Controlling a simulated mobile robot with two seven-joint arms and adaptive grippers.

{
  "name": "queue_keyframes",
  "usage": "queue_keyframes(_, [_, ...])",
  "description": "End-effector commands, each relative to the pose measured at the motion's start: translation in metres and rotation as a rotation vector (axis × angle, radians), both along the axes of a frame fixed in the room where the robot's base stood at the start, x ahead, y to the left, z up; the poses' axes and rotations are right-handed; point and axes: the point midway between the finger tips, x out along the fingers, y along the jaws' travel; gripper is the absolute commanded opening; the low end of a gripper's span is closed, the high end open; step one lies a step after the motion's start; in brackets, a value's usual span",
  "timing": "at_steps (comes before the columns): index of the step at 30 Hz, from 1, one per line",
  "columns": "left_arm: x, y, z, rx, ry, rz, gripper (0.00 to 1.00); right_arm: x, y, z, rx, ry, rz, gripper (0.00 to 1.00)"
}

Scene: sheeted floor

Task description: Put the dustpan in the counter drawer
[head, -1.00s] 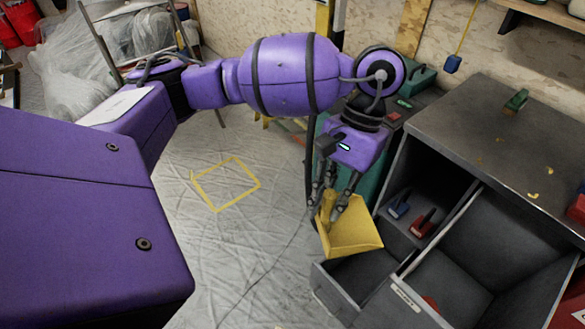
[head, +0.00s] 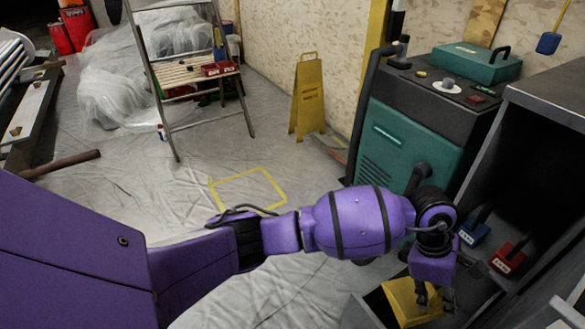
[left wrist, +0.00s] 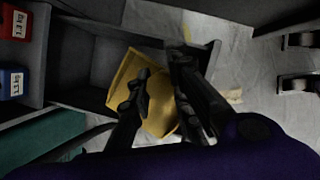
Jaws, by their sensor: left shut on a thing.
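The yellow dustpan (head: 404,304) is at the lower right of the head view, over or partly inside the open grey counter drawer (head: 362,311). My left gripper (head: 435,296) points down and is shut on the dustpan, at its handle side. In the left wrist view the dustpan (left wrist: 126,72) lies between and beyond my left gripper's fingers (left wrist: 162,85), overlapping the inside of the drawer (left wrist: 82,65). Its handle is mostly hidden by the fingers. I cannot tell whether the pan touches the drawer floor. My right gripper is in neither view.
The grey counter stands right, with a blue block (head: 474,233) and a red block (head: 508,258) on its shelf. A green machine (head: 405,135) stands behind my left arm. A yellow floor sign (head: 307,97) and a stepladder (head: 188,72) stand farther back.

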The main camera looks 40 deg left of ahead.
Motion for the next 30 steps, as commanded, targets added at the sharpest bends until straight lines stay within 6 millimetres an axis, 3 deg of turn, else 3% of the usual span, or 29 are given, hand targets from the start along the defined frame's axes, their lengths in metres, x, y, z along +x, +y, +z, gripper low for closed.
queue_keyframes(1, [0.008, -0.008, -0.032, -0.004, 0.005, 0.057, 0.00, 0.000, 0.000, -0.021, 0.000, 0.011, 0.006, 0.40])
queue_keyframes(4, [0.023, -0.018, -0.060, -0.004, 0.002, 0.167, 0.00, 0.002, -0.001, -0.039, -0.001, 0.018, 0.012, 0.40])
queue_keyframes(9, [0.039, -0.027, -0.088, -0.002, -0.002, 0.290, 0.00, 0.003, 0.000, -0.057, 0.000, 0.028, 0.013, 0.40])
queue_keyframes(16, [0.045, -0.031, -0.110, -0.002, -0.001, 0.342, 0.00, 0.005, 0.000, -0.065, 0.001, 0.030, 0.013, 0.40])
queue_keyframes(24, [0.043, -0.031, -0.182, -0.001, 0.002, 0.342, 0.00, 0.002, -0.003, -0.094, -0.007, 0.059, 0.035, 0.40])
queue_keyframes(30, [0.044, -0.030, -0.222, 0.000, 0.000, 0.341, 0.00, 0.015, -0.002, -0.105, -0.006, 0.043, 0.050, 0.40])
